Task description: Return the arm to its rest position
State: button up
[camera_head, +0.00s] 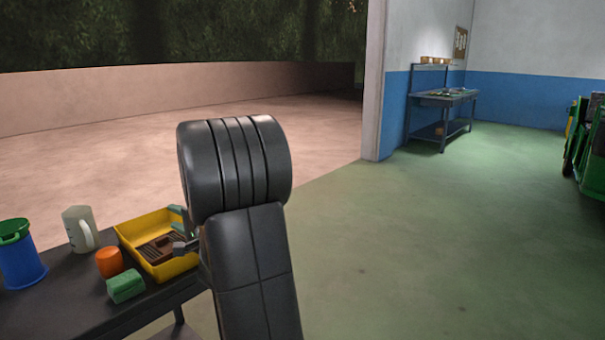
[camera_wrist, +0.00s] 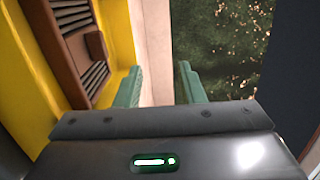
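My gripper (camera_head: 180,220) is partly hidden behind my black arm in the head view, beside the right side of a yellow tray (camera_head: 128,243). In the wrist view my gripper (camera_wrist: 161,82) shows two green fingers apart with nothing between them. A brown slotted object (camera_head: 160,249) lies in the tray. In the wrist view the brown object (camera_wrist: 72,45) and the yellow tray wall (camera_wrist: 115,40) are left of the fingers. I cannot tell the exact gap between fingers and tray.
A dark table (camera_head: 75,300) holds a blue bucket (camera_head: 22,265) with a green rim, a clear jug (camera_head: 80,230), an orange cup-like object (camera_head: 109,262) and a green block (camera_head: 126,286). A workbench (camera_head: 445,98) and green vehicle (camera_head: 592,150) stand far right. The green floor (camera_head: 400,240) between is clear.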

jog(key=shift+x, duration=0.85)
notch_tip(320, 180, up, 3)
jog(key=p, duration=0.3)
jog(key=shift+s+d+r, duration=0.1)
jog(key=shift+r, duration=0.05)
